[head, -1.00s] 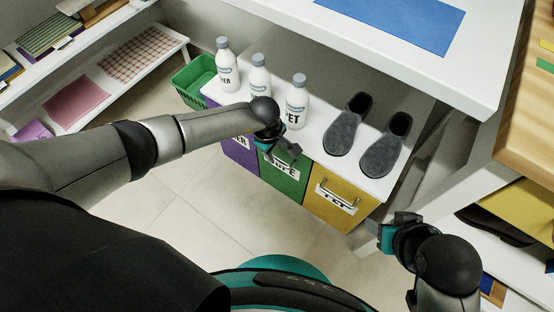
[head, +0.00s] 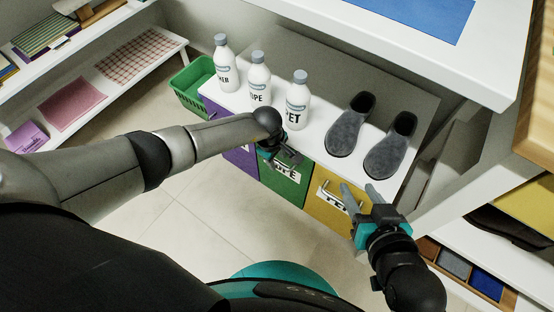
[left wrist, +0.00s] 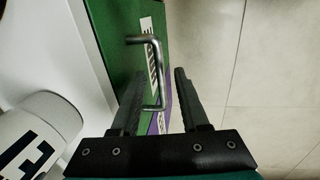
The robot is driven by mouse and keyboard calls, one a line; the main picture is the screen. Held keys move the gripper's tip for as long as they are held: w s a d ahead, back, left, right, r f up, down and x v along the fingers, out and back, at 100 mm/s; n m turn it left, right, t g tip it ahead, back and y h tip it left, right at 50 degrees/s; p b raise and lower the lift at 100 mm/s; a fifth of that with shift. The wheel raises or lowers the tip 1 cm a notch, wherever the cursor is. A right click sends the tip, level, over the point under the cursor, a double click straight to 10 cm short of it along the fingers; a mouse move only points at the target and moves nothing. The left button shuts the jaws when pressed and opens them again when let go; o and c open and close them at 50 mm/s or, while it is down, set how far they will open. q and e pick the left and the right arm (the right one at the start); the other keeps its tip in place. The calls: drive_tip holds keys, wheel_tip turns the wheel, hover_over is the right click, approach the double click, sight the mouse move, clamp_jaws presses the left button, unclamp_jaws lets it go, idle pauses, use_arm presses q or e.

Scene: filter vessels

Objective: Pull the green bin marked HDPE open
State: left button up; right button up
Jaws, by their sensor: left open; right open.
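The green bin (head: 284,183) sits closed between the purple and yellow bins under a white shelf top, its label partly covered by my left gripper. In the left wrist view its green front (left wrist: 122,45) carries a silver bar handle (left wrist: 158,75). My left gripper (head: 292,160) is open at the bin's front. In the left wrist view its two fingers (left wrist: 157,90) are apart, with the lower part of the handle between them. I cannot tell whether they touch it. My right gripper (head: 361,195) is open and empty, in front of the yellow bin.
The yellow bin (head: 318,213) with a handle is at right, the purple bin (head: 240,160) at left. Three white bottles (head: 260,82) and grey slippers (head: 384,140) stand on the top (head: 325,165). A green basket (head: 190,90) stands left. The floor in front is clear.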

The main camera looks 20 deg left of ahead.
use_arm(q)
drive_tip(key=shift+f, duration=0.35)
clamp_jaws()
idle(0.4)
idle(1.1)
